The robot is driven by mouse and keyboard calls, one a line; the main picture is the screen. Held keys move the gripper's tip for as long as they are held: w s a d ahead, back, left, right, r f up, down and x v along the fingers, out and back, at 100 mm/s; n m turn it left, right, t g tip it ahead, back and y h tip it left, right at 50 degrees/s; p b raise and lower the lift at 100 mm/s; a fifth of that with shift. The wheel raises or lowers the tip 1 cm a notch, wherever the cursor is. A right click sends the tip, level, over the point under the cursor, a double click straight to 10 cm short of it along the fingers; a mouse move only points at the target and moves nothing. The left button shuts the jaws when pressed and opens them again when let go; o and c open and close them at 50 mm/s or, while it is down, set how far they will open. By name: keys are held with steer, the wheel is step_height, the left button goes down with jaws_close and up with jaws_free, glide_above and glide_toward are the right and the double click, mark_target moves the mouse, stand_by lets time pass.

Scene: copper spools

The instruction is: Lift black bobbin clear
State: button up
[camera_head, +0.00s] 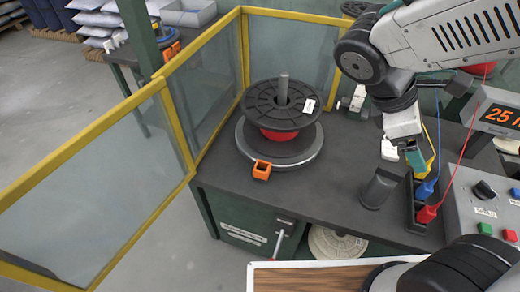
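The black bobbin (262,103) stands upright at the middle of the workbench, with red winding (279,134) below its top flange. A grey spindle (283,88) rises through its centre, and a white label (308,106) lies on the flange. The bobbin sits over a round, metal-rimmed turntable (299,164). My gripper (414,160) hangs at the end of the arm, well to the right of the bobbin and apart from it, above the black holder with plugs. Its fingers are small and partly hidden, so I cannot tell whether they are open.
An orange block (262,170) sits at the turntable's front edge. A dark cylinder (380,188), a blue plug (425,189) and a red plug (427,213) are near my gripper. Yellow-framed clear panels (205,90) fence the bench's left and back. A control box (480,185) is at right.

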steer(key=w+a+f+n+t+h, duration=0.45)
steer(key=w+a+n, duration=0.2)
steer(key=n, duration=0.55)
steer(key=n+t+y, duration=0.6)
steer(key=n+t, duration=0.8)
steer(key=n, duration=1)
glide_toward(269, 129)
steer(key=w, duration=0.2)
steer(key=shift+d+x, duration=0.15)
steer(key=shift+x, duration=2.25)
steer(key=shift+d+x, duration=0.15)
steer(key=shift+x, duration=2.25)
steer(key=shift+s+f, duration=0.1)
steer(key=shift+c, duration=0.3)
jaws_close()
